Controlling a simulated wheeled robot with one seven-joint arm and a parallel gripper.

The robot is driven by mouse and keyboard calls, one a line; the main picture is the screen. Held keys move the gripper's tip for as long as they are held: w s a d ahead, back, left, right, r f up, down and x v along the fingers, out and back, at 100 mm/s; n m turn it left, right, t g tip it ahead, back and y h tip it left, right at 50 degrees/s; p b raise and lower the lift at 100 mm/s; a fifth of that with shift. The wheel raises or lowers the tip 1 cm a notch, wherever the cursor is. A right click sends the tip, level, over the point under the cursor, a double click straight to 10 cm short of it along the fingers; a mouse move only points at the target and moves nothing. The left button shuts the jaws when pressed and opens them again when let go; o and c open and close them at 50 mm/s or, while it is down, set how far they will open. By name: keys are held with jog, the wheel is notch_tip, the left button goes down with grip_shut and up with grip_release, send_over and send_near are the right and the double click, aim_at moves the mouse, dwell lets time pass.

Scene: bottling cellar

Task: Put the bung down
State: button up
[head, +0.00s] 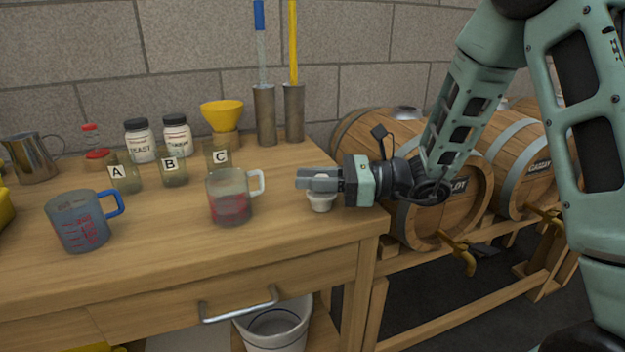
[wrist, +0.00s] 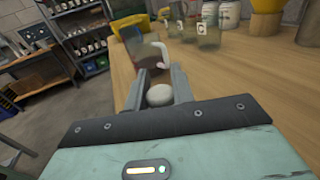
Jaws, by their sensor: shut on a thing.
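My gripper (head: 300,180) reaches in from the right over the right end of the wooden bench (head: 130,285). It is shut on the bung (head: 321,202), a pale, whitish stopper just below the fingers in the head view. In the wrist view the bung's rounded pale top (wrist: 160,95) shows between the two fingers. The bung is at or just above the bench top near its right edge; I cannot tell whether it touches the wood.
A clear jug with a white handle (head: 229,197) stands just left of my gripper. A blue jug (head: 80,222), glasses labelled A, B and C, and a yellow funnel (head: 222,114) stand farther left and back. Barrels (head: 440,205) lie to the right. Bare wood lies in front.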

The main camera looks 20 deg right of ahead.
jog(key=shift+f, duration=0.1)
jog(key=o, duration=1)
